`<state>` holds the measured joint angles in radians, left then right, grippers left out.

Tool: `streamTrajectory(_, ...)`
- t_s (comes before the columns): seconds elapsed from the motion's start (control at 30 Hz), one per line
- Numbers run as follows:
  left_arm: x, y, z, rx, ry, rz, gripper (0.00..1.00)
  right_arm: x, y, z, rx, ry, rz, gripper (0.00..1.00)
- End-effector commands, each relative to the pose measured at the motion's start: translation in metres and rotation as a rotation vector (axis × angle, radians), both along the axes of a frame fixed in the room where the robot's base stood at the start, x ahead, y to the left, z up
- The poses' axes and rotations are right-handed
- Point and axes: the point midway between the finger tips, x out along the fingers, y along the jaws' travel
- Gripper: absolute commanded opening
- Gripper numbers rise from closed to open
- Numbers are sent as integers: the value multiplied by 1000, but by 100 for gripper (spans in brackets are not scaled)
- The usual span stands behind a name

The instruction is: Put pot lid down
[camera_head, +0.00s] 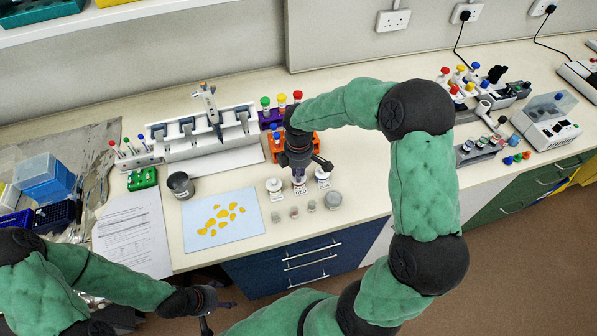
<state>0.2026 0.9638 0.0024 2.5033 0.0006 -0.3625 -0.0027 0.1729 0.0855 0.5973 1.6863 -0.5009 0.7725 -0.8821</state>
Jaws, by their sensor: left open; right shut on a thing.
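Small white labelled pots stand in a row near the bench's front edge: a left pot (274,189), a middle pot (299,187) and a right pot (322,178). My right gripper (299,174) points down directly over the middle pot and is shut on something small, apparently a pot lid. The lid is mostly hidden by the fingers, and I cannot tell whether it touches the pot. Several small greyish round pieces (294,212) lie in front of the pots. My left gripper (216,306) is open and empty, low in front of the bench.
A pale blue mat (250,233) with yellow pieces lies left of the pots. A dark cup (180,185) stands behind it. An orange rack (312,147) with coloured-cap tubes is close behind my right gripper.

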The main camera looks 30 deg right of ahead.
Motion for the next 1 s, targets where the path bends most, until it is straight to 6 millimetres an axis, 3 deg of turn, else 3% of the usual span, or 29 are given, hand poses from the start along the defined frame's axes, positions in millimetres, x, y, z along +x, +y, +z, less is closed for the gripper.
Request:
streamTrajectory(0.1, 0, 0, -2, 0, 0, 0, 70, 0, 0, -4, 0, 1, 0, 3)
streamTrajectory(0.13, 0, 0, -2, 0, 0, 0, 70, 0, 0, -4, 0, 1, 0, 19)
streamTrajectory(0.2, 0, 0, -2, 0, 0, 0, 70, 0, 0, -3, 0, 1, 0, 39)
streamTrajectory(0.23, 0, 0, -2, 0, 0, 0, 70, 0, 0, -3, 0, 1, 0, 40)
streamTrajectory(0.67, 0, 0, 2, 0, 0, 0, 70, 0, 0, 5, 0, -2, 0, 40)
streamTrajectory(1.0, 0, 0, 13, 0, 0, 0, 70, 1, 0, 68, 0, -4, 0, 40)
